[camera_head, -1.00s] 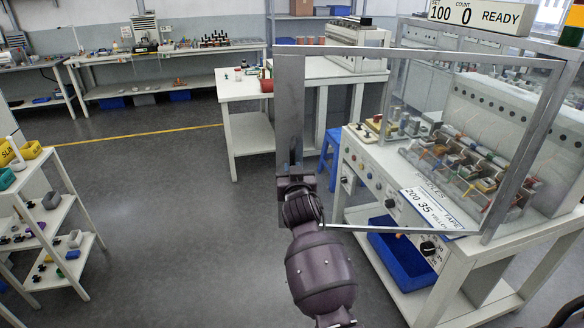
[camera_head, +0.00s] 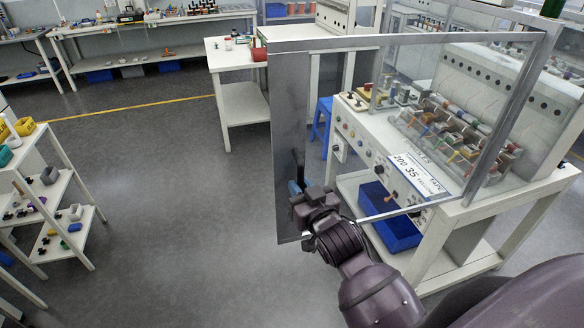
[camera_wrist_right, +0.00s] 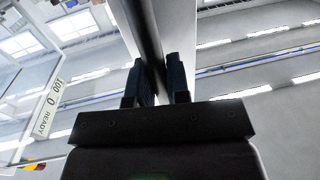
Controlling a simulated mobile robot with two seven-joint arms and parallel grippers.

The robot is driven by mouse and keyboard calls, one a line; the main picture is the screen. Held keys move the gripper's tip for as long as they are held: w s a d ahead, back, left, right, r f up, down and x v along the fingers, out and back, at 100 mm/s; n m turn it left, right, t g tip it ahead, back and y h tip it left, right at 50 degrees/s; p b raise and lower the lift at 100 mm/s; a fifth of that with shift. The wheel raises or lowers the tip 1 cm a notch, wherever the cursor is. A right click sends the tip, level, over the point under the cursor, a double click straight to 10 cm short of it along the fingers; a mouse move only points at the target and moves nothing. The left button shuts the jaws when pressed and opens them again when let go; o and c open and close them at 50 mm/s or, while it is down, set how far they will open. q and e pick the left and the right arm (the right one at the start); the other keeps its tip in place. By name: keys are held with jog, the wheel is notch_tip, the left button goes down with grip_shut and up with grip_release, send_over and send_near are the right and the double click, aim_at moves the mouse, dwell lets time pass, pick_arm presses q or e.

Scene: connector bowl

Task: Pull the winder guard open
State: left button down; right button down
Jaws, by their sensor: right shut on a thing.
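The winder guard (camera_head: 289,110) is a metal-framed clear panel. It stands swung out from the winder (camera_head: 440,160), with its grey edge panel toward me and its hinge side at the right. My right gripper (camera_head: 301,187) is at the lower part of that grey panel, shut on the dark upright handle (camera_head: 298,160). In the right wrist view the two fingers (camera_wrist_right: 160,85) sit on either side of the dark handle bar (camera_wrist_right: 145,35). The fingers partly hide the handle. My left gripper is not in view.
A blue bin (camera_head: 390,222) sits on the winder's lower shelf. A white shelf rack (camera_head: 60,185) with small parts stands at the left. A white table (camera_head: 240,100) and a blue stool (camera_head: 322,122) are behind the guard. Grey floor (camera_head: 170,200) at left is clear.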

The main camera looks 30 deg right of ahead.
jog(key=s+n+y, duration=0.1)
jog(key=s+y, duration=0.1)
jog(key=s, duration=0.5)
jog(key=shift+s+a, duration=0.4)
jog(key=shift+r, duration=0.1)
jog(key=c, duration=1.1)
grip_release()
jog(key=s+b, duration=0.1)
jog(key=s, duration=0.9)
jog(key=shift+s+d+b, duration=0.35)
jog(key=shift+s+d, duration=0.05)
notch_tip(320, 180, down, 24)
jog(key=g+h+b, duration=0.1)
jog(key=g, duration=0.5)
jog(key=shift+s+d+n, duration=0.2)
jog(key=shift+d+n, duration=0.1)
jog(key=shift+d, duration=0.05)
